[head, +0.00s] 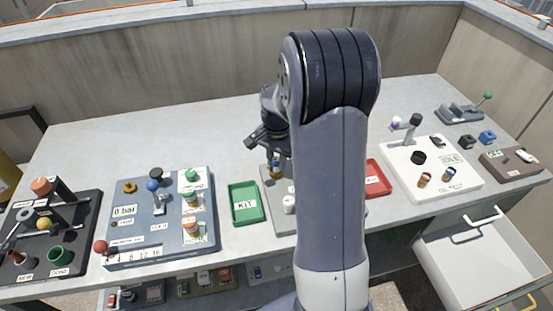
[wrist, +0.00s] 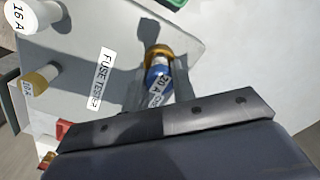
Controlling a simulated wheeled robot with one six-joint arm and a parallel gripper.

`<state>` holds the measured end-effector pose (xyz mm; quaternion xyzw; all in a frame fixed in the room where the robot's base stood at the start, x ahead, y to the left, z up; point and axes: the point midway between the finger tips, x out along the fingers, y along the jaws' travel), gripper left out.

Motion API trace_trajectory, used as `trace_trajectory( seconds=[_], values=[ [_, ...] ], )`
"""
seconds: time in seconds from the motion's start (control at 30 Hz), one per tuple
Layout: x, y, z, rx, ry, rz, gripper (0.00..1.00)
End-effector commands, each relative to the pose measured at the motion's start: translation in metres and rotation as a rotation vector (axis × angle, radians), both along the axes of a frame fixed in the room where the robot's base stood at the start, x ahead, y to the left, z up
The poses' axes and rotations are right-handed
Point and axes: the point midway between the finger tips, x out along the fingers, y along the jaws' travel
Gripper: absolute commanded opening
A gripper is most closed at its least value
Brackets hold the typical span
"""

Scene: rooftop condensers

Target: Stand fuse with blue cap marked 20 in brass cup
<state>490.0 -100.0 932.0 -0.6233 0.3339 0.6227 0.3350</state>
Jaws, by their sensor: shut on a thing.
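The fuse with a blue cap marked 20 A (wrist: 157,78) shows in the wrist view at the tips of my gripper (wrist: 160,92), which is shut on it. The brass cup (wrist: 155,50) is a gold ring right at the fuse's far end, on the grey fuse tester plate (wrist: 100,38). The fuse lines up with the cup, but I cannot tell how deep it sits in it. In the head view my gripper (head: 274,158) is low over the tester plate (head: 280,219), partly hidden by my arm.
On the tester, a white-capped 16 A fuse (wrist: 35,16) and a yellow-capped fuse (wrist: 40,80) stand beside the cup. A green Kit tray (head: 245,203) is to the left and a red tray (head: 377,178) to the right. A blue-grey gauge panel (head: 140,240) stands further left.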

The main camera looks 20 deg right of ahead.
Motion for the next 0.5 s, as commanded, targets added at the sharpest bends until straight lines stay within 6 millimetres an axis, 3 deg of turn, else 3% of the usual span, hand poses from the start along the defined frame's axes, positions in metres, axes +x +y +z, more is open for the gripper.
trace_trajectory(
  seconds=[0.43, 0.47, 0.5],
  values=[
    [-0.0001, 0.0, -0.008, 0.0, 0.0, 0.0, 0.03],
    [0.0, 0.0001, -0.0072, 0.0, 0.0, 0.0, 0.27],
    [0.0, 0.0, -0.007, 0.0, 0.0, 0.0, 0.31]
  ],
)
